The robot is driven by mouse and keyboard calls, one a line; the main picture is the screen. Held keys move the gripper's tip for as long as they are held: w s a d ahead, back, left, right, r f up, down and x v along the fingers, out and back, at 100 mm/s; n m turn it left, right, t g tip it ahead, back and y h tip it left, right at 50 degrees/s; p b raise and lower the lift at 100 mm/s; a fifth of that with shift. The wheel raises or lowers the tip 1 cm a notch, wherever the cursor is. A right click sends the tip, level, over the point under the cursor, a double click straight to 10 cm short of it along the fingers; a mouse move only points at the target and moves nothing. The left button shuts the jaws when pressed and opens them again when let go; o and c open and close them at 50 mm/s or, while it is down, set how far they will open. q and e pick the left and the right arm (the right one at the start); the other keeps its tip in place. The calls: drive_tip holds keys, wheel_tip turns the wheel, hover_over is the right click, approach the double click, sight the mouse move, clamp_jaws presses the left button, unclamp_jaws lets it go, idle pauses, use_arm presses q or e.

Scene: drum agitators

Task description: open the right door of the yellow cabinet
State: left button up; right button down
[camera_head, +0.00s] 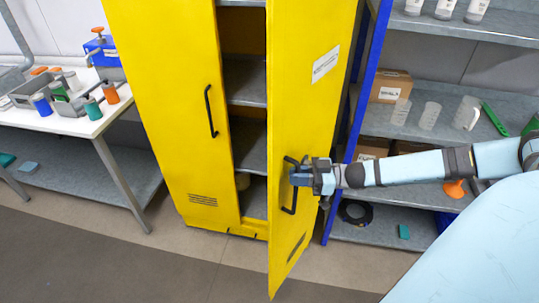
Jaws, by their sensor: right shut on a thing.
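The yellow cabinet (170,85) stands in the middle of the head view. Its right door (303,110) is swung partly open toward me, and grey shelves (249,140) show inside. The left door is shut, with a black handle (210,112). My right gripper (297,176) is shut on the black handle of the right door (290,207), low on the door. My arm reaches in from the right. My left gripper is not in the view.
A blue-framed grey rack (350,170) with clear beakers (430,116) and boxes stands close behind the open door, at right. A white table (60,122) with several bottles stands at left. The floor (190,265) in front is clear.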

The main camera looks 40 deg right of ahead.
drive_tip(key=s+d+n+g+y, duration=0.3)
drive_tip(key=s+d+n+g, duration=0.2)
drive_tip(key=s, duration=0.8)
drive_tip(key=shift+d+f+g, duration=0.2)
drive_tip(key=shift+d+g, duration=0.8)
drive_tip(key=shift+d, duration=1.4)
drive_tip(key=c, duration=1.3)
unclamp_jaws()
drive_tip(key=shift+o, duration=0.8)
drive_tip(key=shift+w+r, duration=0.1)
drive_tip(key=shift+d, duration=0.1)
drive_tip(key=b+v, duration=0.2)
drive_tip(key=v, duration=1.1)
drive_tip(key=shift+d+b, duration=0.35)
drive_tip(key=shift+f, duration=0.25)
